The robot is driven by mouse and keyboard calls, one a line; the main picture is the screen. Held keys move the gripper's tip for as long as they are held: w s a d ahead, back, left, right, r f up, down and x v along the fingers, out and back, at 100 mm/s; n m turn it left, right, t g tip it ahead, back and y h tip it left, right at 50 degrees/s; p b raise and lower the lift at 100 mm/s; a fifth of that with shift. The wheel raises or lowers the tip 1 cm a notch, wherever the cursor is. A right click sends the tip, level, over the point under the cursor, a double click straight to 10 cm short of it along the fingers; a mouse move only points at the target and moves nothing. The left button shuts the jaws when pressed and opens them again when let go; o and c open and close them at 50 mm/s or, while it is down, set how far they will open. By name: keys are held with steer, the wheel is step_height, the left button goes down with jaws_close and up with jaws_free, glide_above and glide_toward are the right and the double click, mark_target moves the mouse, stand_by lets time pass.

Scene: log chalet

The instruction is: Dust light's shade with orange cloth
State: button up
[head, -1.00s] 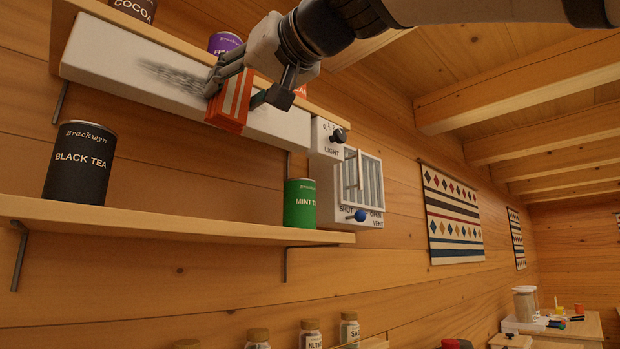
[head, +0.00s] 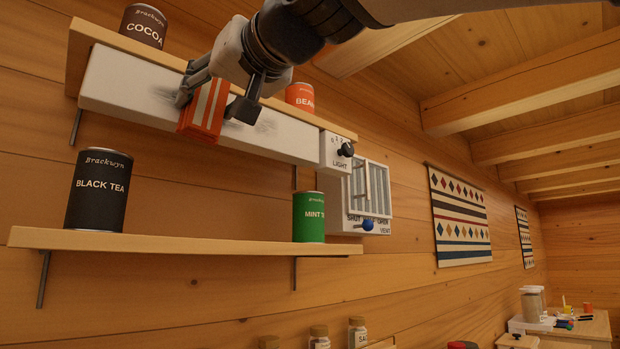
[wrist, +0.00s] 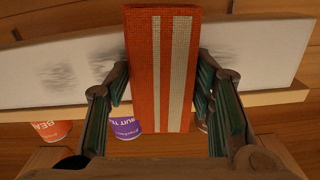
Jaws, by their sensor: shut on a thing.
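The light's shade (head: 290,143) is a long white box under the upper shelf. Grey dust smudges show on its front on both sides of the cloth, and also in the wrist view (wrist: 285,45). My gripper (head: 212,103) is shut on the orange cloth (head: 203,110), a folded pad with two pale stripes. In the wrist view, the cloth (wrist: 143,70) stands between the two fingers. It lies in front of the shade's left-middle part and hides that stretch. I cannot tell whether it touches the face.
Cocoa (head: 143,27) and orange (head: 300,96) tins stand on the upper shelf (head: 130,43); a purple tin (wrist: 125,128) shows in the wrist view. Black tea (head: 98,190) and mint (head: 309,217) tins stand on the lower shelf (head: 190,242). A light switch (head: 337,152) and vent (head: 368,195) are right.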

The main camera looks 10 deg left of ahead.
steer(key=s+a+p, duration=0.2)
steer(key=s, duration=0.1)
steer(key=shift+s+a+p, duration=0.2)
steer(key=shift+a+p, duration=0.1)
steer(key=shift+p, duration=0.05)
steer(key=shift+a, duration=0.1)
steer(key=s+a+p, duration=0.1)
steer(key=s+p, duration=0.1)
steer(key=shift+s+a+r+p, duration=0.1)
steer(key=shift+a+p, duration=0.25)
steer(key=shift+p, duration=0.05)
steer(key=shift+s+a, duration=0.2)
steer(key=shift+a, duration=0.05)
steer(key=shift+s+d+f, duration=0.1)
steer(key=shift+f, duration=0.1)
steer(key=b, duration=0.3)
glide_toward(150, 88)
steer(key=shift+w+a, duration=0.4)
